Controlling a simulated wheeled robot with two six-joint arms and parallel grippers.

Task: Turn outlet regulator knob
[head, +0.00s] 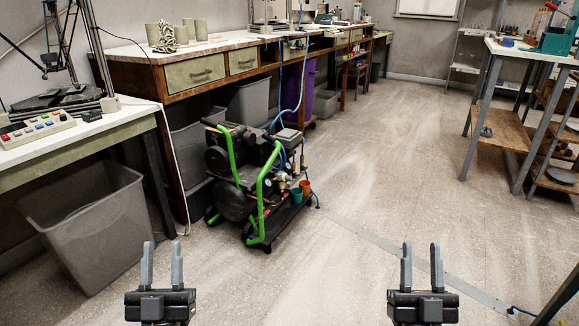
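A small air compressor (232,190) with green tube handles stands on the floor in the head view, left of centre. Small gauges and fittings (284,182) sit on its right side. The outlet regulator knob is too small to pick out for certain among them. My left gripper (162,246) is at the bottom left, open and empty, in front of the compressor and apart from it. My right gripper (420,247) is at the bottom right, open and empty, over clear floor.
A grey bin (92,235) stands at the left under a table with a control box (35,127). A long workbench (150,72) runs behind the compressor, with a blue hose (297,85) hanging down. A floor strip (385,243) crosses the open floor at the right. A shelved table stands far right.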

